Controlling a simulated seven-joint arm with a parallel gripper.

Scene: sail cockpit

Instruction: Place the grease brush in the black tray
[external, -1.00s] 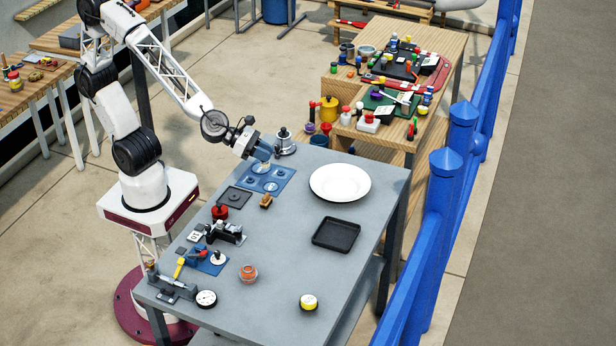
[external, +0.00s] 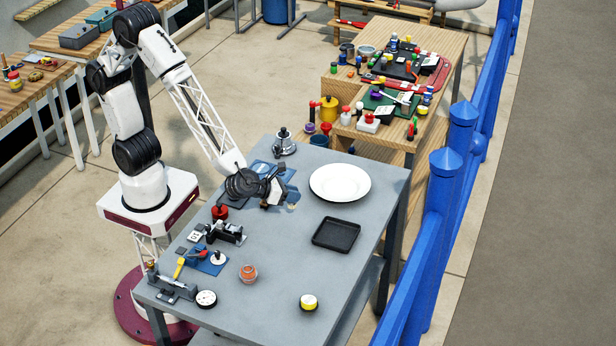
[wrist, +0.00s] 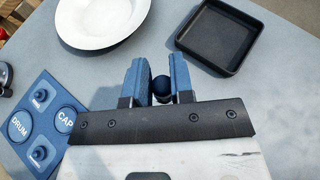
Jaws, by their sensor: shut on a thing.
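My gripper (external: 291,195) is low over the grey table, left of the black tray (external: 336,234). Its blue fingers (wrist: 161,75) are shut on a dark round knob, which I take to be the top of the grease brush (wrist: 161,88). In the external view a small tan part of the brush (external: 291,207) shows just under the fingers; the rest is hidden. I cannot tell whether it touches the table. The tray is empty, flat and square with a low rim, and it shows ahead and to the right in the wrist view (wrist: 218,38).
A white plate (external: 340,183) lies behind the tray. A blue board (wrist: 42,120) with labelled spots is left of my gripper. The table between gripper and tray looks clear.

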